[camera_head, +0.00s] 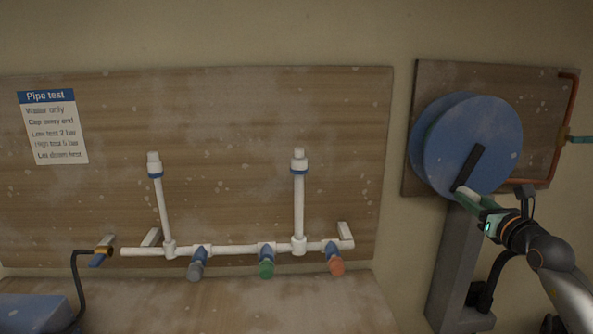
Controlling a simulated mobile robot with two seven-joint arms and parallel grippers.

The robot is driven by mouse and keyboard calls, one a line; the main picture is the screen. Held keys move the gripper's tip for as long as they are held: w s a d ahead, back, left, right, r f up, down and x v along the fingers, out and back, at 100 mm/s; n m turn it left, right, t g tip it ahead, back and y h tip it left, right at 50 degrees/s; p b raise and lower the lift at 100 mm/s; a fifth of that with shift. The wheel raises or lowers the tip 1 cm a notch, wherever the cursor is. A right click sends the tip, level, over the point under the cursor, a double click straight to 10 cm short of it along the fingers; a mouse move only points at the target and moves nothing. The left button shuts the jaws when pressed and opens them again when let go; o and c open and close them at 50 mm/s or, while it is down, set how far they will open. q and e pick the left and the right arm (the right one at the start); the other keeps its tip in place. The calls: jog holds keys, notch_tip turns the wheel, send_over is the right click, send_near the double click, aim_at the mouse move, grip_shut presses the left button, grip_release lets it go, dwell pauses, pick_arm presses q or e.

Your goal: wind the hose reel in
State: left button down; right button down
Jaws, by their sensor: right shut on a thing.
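The hose reel (490,124) is a pair of blue discs on a grey post (455,260), in front of a wooden board at the right. A dark crank arm (468,166) crosses the front disc's face and slants down to the left. My right gripper (468,197) comes in from the lower right and is shut at the crank's lower end. The crank handle itself is mostly hidden by the fingers. The hose between the discs cannot be made out. My left gripper is not in view.
White pipework (225,250) with several coloured valves runs along the wooden bench at the left and middle. A "Pipe test" sign (53,127) hangs on the back board. A copper pipe (567,110) runs beside the reel at the right.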

jog(key=shift+s+a+r+p, duration=0.15)
jog(key=shift+a+r+p, duration=1.4)
jog(key=shift+a+p, duration=0.2)
jog(key=shift+a, duration=0.25)
jog(key=r+p, duration=0.1)
jog(key=a+r+p, duration=0.1)
jog(key=r, duration=0.1)
jog(key=r+p, duration=0.1)
jog(key=shift+s+a+r, duration=0.1)
jog(key=shift+a+r, duration=0.25)
jog(key=shift+a, duration=0.05)
